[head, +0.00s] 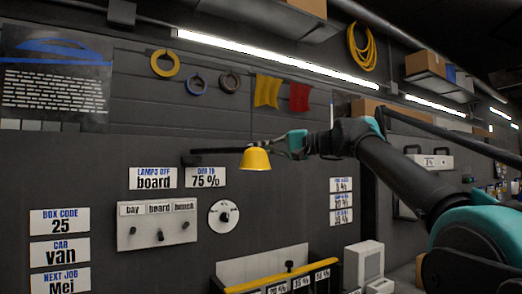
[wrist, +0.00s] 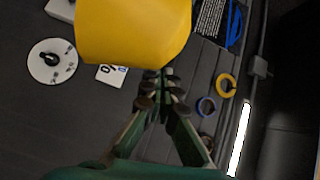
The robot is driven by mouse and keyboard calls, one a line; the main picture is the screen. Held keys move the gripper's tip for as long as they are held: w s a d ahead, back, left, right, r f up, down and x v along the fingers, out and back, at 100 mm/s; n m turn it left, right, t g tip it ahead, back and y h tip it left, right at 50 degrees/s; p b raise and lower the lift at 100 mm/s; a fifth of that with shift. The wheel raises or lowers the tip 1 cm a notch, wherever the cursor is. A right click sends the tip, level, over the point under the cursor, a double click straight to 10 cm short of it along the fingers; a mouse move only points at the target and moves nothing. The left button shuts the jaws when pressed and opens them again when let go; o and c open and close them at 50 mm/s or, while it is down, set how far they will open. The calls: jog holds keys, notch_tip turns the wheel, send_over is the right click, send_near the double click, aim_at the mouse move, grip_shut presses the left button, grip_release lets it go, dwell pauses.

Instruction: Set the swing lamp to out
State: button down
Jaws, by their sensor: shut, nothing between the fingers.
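The swing lamp has a yellow shade (head: 256,160) hanging at the end of a thin dark arm (head: 215,151) that runs out from the wall. My gripper (head: 262,143) reaches in from the right, with its fingers just above and behind the shade. In the wrist view my gripper (wrist: 160,82) has its fingertips together, with nothing between them. The yellow shade (wrist: 132,28) fills the top middle there, very close to the fingertips. I cannot tell whether they touch the lamp. The joint of the lamp arm is not clearly visible.
A switch panel (head: 158,226) labelled bay, board and bench and a round dial (head: 223,216) are below the lamp. Signs read "LAMPS OFF board" (head: 153,178) and "DIM TO 75 %" (head: 205,177). Tape rolls (head: 165,63) hang above. A rack (head: 280,272) stands below.

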jog(key=s+a+m+t+h, duration=0.1)
jog(key=s+a+m+t, duration=0.1)
jog(key=s+a, duration=0.5)
jog(key=shift+s+m+t, duration=0.4)
jog(key=shift+s+t, duration=0.4)
jog(key=shift+s, duration=0.65)
jog(key=shift+s+a, duration=0.1)
